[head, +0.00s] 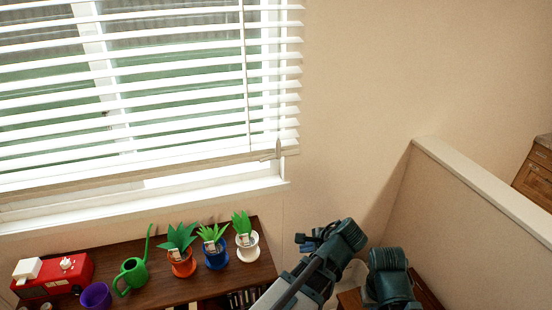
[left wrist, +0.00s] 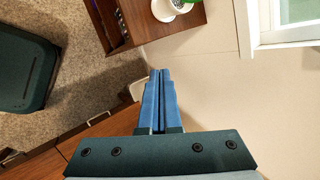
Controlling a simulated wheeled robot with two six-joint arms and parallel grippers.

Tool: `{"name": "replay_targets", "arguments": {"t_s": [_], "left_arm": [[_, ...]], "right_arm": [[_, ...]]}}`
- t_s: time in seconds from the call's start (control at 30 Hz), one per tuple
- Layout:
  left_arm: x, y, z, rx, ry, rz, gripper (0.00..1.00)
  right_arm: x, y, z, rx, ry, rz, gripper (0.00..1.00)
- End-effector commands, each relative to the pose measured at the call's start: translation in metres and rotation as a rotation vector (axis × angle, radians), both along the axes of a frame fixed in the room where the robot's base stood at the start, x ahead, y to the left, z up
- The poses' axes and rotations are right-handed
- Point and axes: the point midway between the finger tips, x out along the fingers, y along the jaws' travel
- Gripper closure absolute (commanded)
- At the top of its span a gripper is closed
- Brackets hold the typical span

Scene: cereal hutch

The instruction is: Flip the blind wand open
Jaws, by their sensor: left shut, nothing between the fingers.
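The white slatted blind (head: 150,95) covers the window at the upper left in the head view, its slats apart with green showing between them. A thin upright white rod or cord (head: 247,90) runs down its right part, and a small wand-like piece (head: 278,149) hangs at its lower right corner. I cannot tell for sure which is the wand. My left gripper (head: 306,240) is below and right of that corner, apart from the blind. In the left wrist view its blue fingers (left wrist: 162,100) are shut together and empty. My right gripper is not visible.
A dark wooden shelf (head: 140,262) under the window holds a red machine (head: 62,273), a purple cup (head: 96,295), a green watering can (head: 132,272) and potted plants (head: 213,247). A half-wall (head: 480,190) stands at the right. The wall right of the window is bare.

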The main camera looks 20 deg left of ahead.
Motion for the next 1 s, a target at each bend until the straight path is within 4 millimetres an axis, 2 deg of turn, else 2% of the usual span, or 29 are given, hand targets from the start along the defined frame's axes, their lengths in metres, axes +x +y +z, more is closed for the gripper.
{"name": "replay_targets", "arguments": {"t_s": [0.03,0.1,0.2,0.3,0.4,0.6,0.83,1.0], "left_arm": [[0.022,0.018,0.019,0.127,0.013,-0.107,1.0],[0.045,0.04,0.045,0.317,0.055,-0.255,1.0],[0.072,0.063,0.081,0.575,0.145,-0.428,1.0],[0.092,0.078,0.111,0.789,0.248,-0.552,1.0],[0.105,0.086,0.133,0.943,0.336,-0.628,1.0],[0.113,0.091,0.15,1.071,0.422,-0.686,1.0],[0.119,0.097,0.148,1.075,0.425,-0.688,1.0],[0.136,0.119,0.142,1.073,0.426,-0.684,1.0]], "right_arm": [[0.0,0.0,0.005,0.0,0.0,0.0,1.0],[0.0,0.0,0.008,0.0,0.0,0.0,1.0],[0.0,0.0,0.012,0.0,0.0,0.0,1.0],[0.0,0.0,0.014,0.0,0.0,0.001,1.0],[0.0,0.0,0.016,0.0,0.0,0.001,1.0],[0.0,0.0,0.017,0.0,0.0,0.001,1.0],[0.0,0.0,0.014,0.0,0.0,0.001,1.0],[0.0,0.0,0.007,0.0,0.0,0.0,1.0]]}}
